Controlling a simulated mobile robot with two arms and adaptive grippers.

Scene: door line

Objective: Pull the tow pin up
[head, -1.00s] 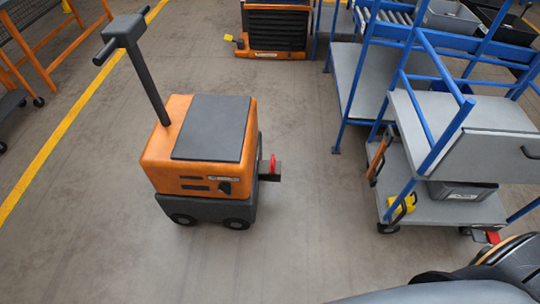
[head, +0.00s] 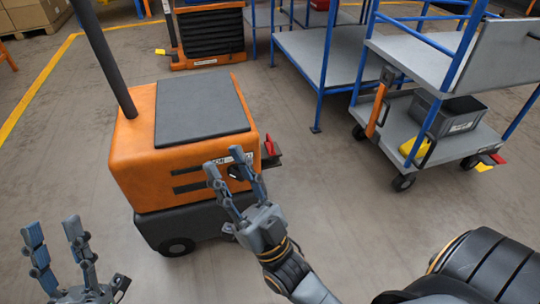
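The orange tow tug (head: 150,150) with a dark grey top stands at left centre. The red tow pin (head: 269,146) sits at the black hitch (head: 273,161) on the tug's right side; only part of it shows. My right gripper (head: 227,163) is open and empty. In the picture its fingers overlap the tug's side, left of and a little below the pin, apart from it. My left gripper (head: 52,230) is open and empty at the lower left, in front of the tug.
A blue-framed cart (head: 420,150) with a grey bin (head: 450,112) and a yellow item stands at the right. A blue-framed table (head: 325,58) and another orange machine (head: 208,35) stand behind. The floor between tug and cart is clear.

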